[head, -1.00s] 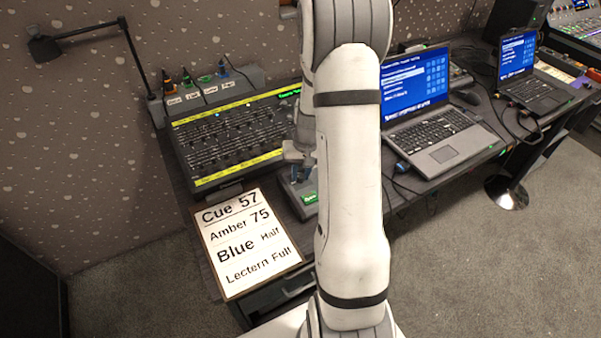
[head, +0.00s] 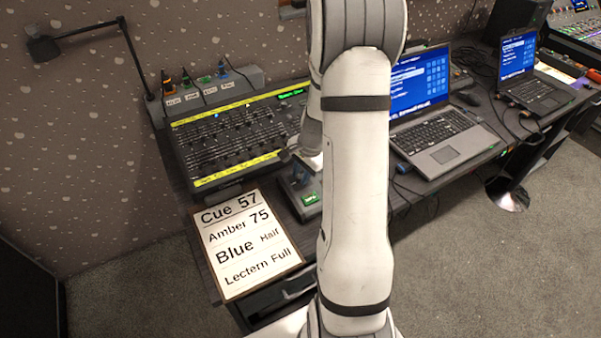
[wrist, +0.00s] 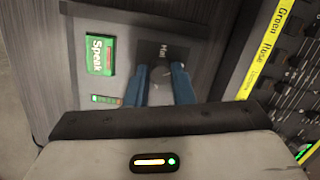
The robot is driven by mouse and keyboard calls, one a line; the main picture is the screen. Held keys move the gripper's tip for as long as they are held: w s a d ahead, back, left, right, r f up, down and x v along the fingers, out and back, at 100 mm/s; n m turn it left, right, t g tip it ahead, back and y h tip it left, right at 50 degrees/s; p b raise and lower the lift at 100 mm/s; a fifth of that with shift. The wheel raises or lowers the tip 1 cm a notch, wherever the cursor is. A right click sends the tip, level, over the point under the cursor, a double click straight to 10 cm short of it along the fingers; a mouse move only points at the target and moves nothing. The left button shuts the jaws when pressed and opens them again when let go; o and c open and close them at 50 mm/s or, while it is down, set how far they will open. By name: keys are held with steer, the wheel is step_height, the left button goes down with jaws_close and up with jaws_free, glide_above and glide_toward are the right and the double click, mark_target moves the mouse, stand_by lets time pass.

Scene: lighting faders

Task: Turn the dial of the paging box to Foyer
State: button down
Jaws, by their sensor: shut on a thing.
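The paging box (head: 302,209) sits on the desk in the head view, partly hidden behind my arm. Its green Speak button (wrist: 99,55) and a small row of coloured lights (wrist: 106,99) show in the wrist view. My gripper (wrist: 160,80) has its two blue fingers down at the box's dark dial plate, shut on the dial between them. A label beginning "Hal" shows just beyond the fingertips; other labels, including Foyer, cannot be read. In the head view the gripper (head: 300,176) is at the box, behind the Speak button.
The fader desk (head: 225,140) with yellow label strips stands close to the left of the box. A cue sheet (head: 246,245) lies at the front left. An open laptop (head: 440,130) is to the right with cables nearby. A lamp arm (head: 135,60) rises at the back left.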

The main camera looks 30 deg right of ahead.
mark_target(306, 185)
steer(key=m+p, duration=0.1)
steer(key=m, duration=0.4)
steer(key=shift+m+t+p, duration=0.3)
steer(key=shift+m+p, duration=0.05)
steer(key=shift+m, duration=0.05)
stand_by(0.4)
steer(key=c, duration=1.3)
jaws_free()
steer(key=shift+o, duration=0.2)
steer(key=a+v, duration=0.1)
steer(key=v, duration=0.6)
steer(key=shift+d+r+p, duration=0.4)
steer(key=shift+s, duration=0.1)
